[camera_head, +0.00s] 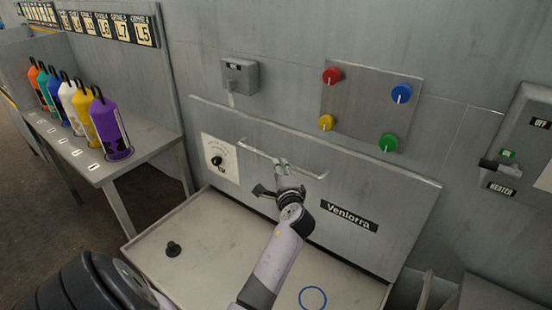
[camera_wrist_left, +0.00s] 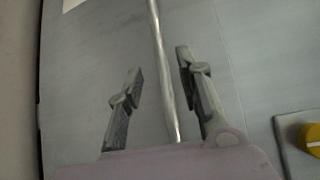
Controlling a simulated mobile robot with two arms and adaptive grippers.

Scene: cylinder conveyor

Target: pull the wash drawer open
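The wash drawer's grey front (camera_head: 265,200) is a wide panel with a "Venlorra" label (camera_head: 349,216). A thin metal bar handle (camera_head: 308,171) runs along its upper part. My left gripper (camera_head: 283,167) is at the middle of this handle. In the left wrist view the handle bar (camera_wrist_left: 160,65) passes between the two fingers of my left gripper (camera_wrist_left: 160,80). The fingers are apart, with a gap on each side of the bar. Part of the handle is hidden by the gripper in the head view. My right gripper is not in view.
A pale shallow tray (camera_head: 185,230) lies below the panel, with a black knob-like piece (camera_head: 173,249) and a blue ring (camera_head: 312,298). Coloured knobs (camera_head: 332,76) are above right. Several coloured bottles (camera_head: 108,125) stand on a left bench. A heater switch box (camera_head: 515,150) is far right.

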